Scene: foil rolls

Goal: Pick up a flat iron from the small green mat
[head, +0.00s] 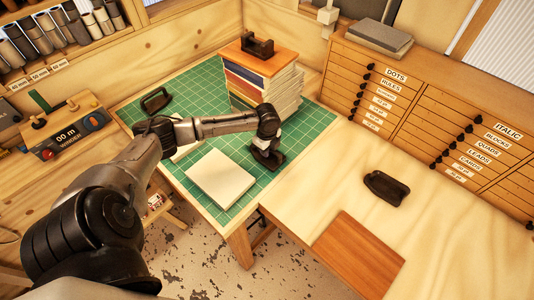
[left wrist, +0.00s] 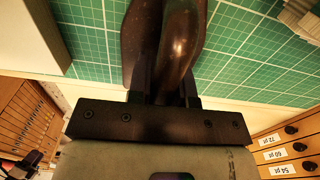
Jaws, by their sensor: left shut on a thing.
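My left gripper (head: 267,146) reaches over the right part of the green mat (head: 205,83), beside the book stack. It is shut on a dark flat iron (head: 268,160), which is mostly hidden under the gripper in the head view. In the left wrist view the dark, glossy iron (left wrist: 165,40) sits between the fingers of the gripper (left wrist: 164,88), with green grid behind it. I cannot tell whether it touches the mat. A second flat iron (head: 156,100) stands at the mat's far left. A third flat iron (head: 386,188) lies on the pale wooden table. My right gripper is not in view.
A white pad (head: 220,178) lies on the mat, left of the gripper. Drawer cabinets (head: 400,105) line the back right. A brown board (head: 357,252) lies on the pale table, which is otherwise mostly clear.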

